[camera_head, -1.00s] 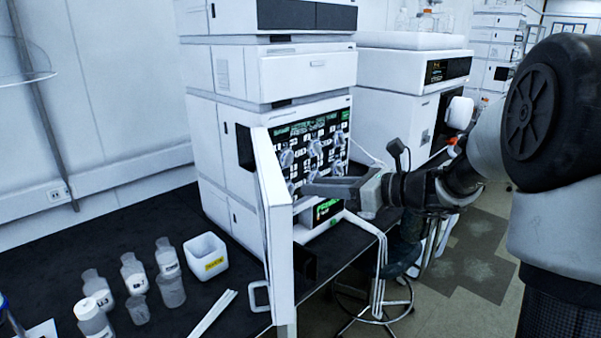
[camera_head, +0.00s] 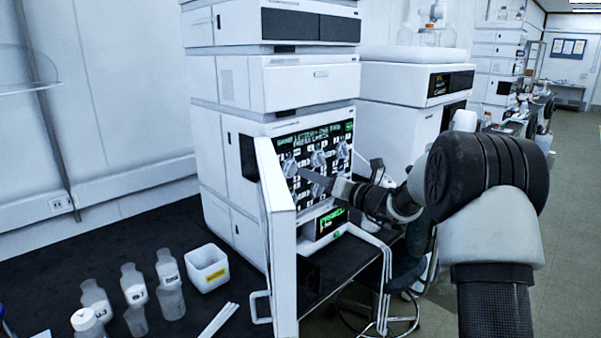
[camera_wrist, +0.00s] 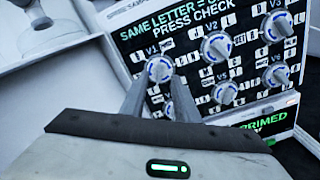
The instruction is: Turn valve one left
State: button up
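Valve one is the round white knob under the label V1 (camera_wrist: 159,68), at the upper left of the black valve panel (camera_wrist: 205,50). In the head view the knob (camera_head: 289,167) shows just beyond the open door's edge. My gripper (camera_wrist: 159,82) points at this knob, with a gap between its fingers. One finger is on each side of the knob's lower part; whether they touch it cannot be told. In the head view my gripper (camera_head: 303,174) reaches the panel from the right. The fingers partly hide the lower left knob.
Knobs V2 (camera_wrist: 215,45) and V3 (camera_wrist: 277,25) are to the right, with more below. The white cabinet door (camera_head: 281,240) stands open left of my gripper. A green-lit screen (camera_head: 330,222) is below the panel. Bottles (camera_head: 133,284) and a white bin (camera_head: 207,268) stand on the bench.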

aim_at(296, 169)
jog(key=x, duration=0.5)
grip_shut()
